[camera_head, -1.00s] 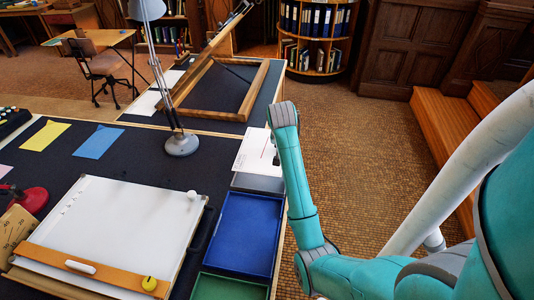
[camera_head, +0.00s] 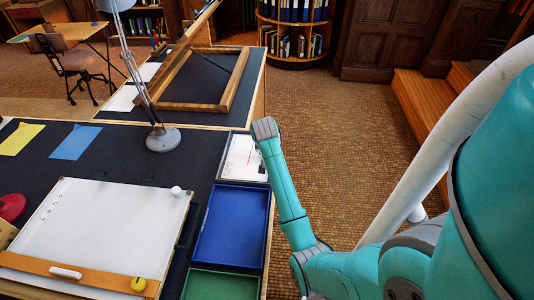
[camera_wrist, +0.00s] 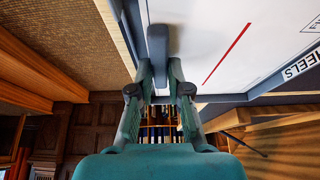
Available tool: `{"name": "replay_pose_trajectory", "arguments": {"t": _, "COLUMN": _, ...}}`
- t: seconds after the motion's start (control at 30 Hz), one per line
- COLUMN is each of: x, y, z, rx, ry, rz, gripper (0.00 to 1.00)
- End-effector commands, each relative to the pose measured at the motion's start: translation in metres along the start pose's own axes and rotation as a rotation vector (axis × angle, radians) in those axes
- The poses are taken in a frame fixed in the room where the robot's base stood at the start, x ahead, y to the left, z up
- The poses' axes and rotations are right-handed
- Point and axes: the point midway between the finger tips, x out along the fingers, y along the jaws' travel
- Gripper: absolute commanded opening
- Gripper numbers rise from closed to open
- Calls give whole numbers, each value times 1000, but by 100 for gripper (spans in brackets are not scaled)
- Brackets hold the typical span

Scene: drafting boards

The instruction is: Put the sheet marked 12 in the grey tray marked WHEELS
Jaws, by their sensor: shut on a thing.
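A white sheet (camera_head: 243,158) with dark print lies within the outline of the grey tray (camera_head: 222,153), at the far end of the tray row in the head view. In the wrist view the sheet (camera_wrist: 225,30) shows a red line; I cannot read a 12 on it. The grey tray's rim (camera_wrist: 222,97) runs below it, with a label reading WHEELS at the right. In the head view my arm hides the fingers. Whether the sheet touches the tray floor is unclear.
A blue tray (camera_head: 232,228) and a green tray (camera_head: 220,286) stand nearer in the same row. A white drawing board (camera_head: 100,228), a lamp base (camera_head: 163,139) and blue and yellow sheets are to the left. A wooden frame (camera_head: 205,106) stands behind.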

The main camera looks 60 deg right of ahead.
Motion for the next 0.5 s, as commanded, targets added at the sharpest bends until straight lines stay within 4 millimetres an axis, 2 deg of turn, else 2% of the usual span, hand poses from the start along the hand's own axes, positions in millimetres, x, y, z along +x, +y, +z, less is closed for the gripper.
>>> {"name": "replay_pose_trajectory", "arguments": {"t": 0.27, "x": 1, "y": 0, "z": 0, "rx": 0, "ry": 1, "rz": 0, "gripper": 0}}
{"name": "replay_pose_trajectory", "arguments": {"t": 0.3, "x": 1, "y": 0, "z": 0, "rx": 0, "ry": 1, "rz": 0, "gripper": 24}}
{"name": "replay_pose_trajectory", "arguments": {"t": 0.37, "x": 1, "y": 0, "z": 0, "rx": 0, "ry": 1, "rz": 0, "gripper": 39}}
{"name": "replay_pose_trajectory", "arguments": {"t": 0.5, "x": 1, "y": 0, "z": 0, "rx": 0, "ry": 1, "rz": 0, "gripper": 42}}
